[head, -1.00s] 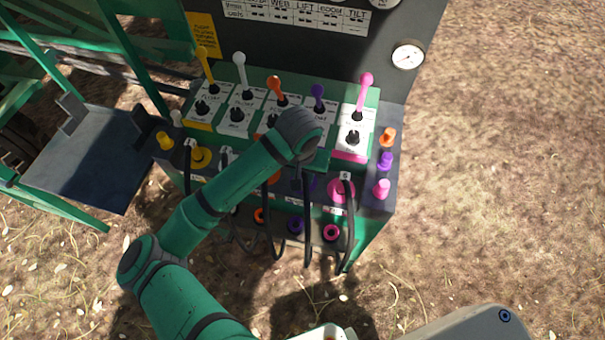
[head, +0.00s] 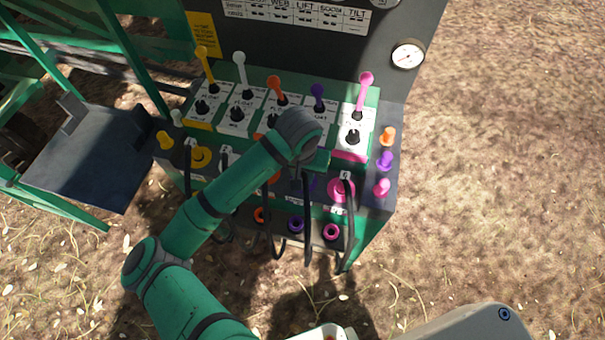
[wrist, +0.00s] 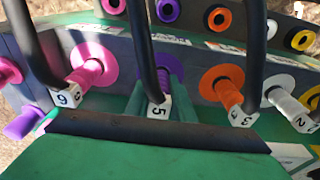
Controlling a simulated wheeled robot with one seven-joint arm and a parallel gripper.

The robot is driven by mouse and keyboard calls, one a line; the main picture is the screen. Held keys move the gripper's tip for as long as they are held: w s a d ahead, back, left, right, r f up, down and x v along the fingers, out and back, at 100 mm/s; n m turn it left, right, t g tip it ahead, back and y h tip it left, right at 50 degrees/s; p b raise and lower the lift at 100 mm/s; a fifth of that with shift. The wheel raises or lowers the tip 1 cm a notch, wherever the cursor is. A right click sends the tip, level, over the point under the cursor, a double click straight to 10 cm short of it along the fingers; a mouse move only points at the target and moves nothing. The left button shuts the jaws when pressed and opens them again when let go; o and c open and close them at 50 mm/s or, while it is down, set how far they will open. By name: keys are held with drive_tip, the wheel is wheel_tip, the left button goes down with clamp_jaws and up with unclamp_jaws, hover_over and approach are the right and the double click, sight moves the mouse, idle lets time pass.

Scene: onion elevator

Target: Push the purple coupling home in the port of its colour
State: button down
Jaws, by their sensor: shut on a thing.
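My gripper (wrist: 161,88) is shut on the purple coupling, with one green finger on either side of it. The coupling's body is mostly hidden between the fingers; its white tag marked 5 (wrist: 159,109) and black hose show in the wrist view. I cannot tell how deep the coupling sits.
A pink coupling (wrist: 84,77) and an orange coupling (wrist: 229,96) sit in the neighbouring ports, with black hoses hanging close by. Coloured levers (head: 318,97) stand above. A lower row holds ringed sockets, one purple (head: 295,225). Purple and pink knobs (head: 382,187) are at the right side.

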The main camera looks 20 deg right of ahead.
drive_tip(key=shift+s+f, duration=0.1)
drive_tip(key=c, duration=1.4)
unclamp_jaws()
drive_tip(key=shift+c, duration=0.2)
drive_tip(key=shift+o, duration=0.7)
drive_tip(key=shift+o, duration=1.3)
